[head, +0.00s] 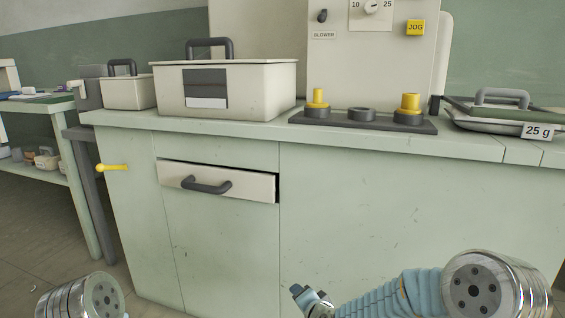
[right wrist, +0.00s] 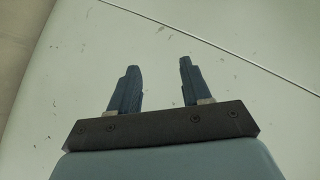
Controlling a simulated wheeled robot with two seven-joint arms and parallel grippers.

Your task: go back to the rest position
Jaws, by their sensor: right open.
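My right gripper (right wrist: 156,85) is open and empty in the right wrist view, its two dark blue fingers apart in front of a pale green panel. In the head view my right arm comes in at the bottom right, and the right gripper (head: 308,298) shows low in front of the pale green cabinet (head: 350,220). Only a rounded metal part of my left arm shows at the bottom left of the head view. The left gripper is out of view.
A drawer (head: 240,184) with a dark handle stands slightly open. On the counter are a large lidded box (head: 245,90), a smaller box (head: 128,92), a dark strip with yellow pegs (head: 362,122) and a tray (head: 485,118) marked 25 g. A yellow lever (head: 112,168) sticks out at left.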

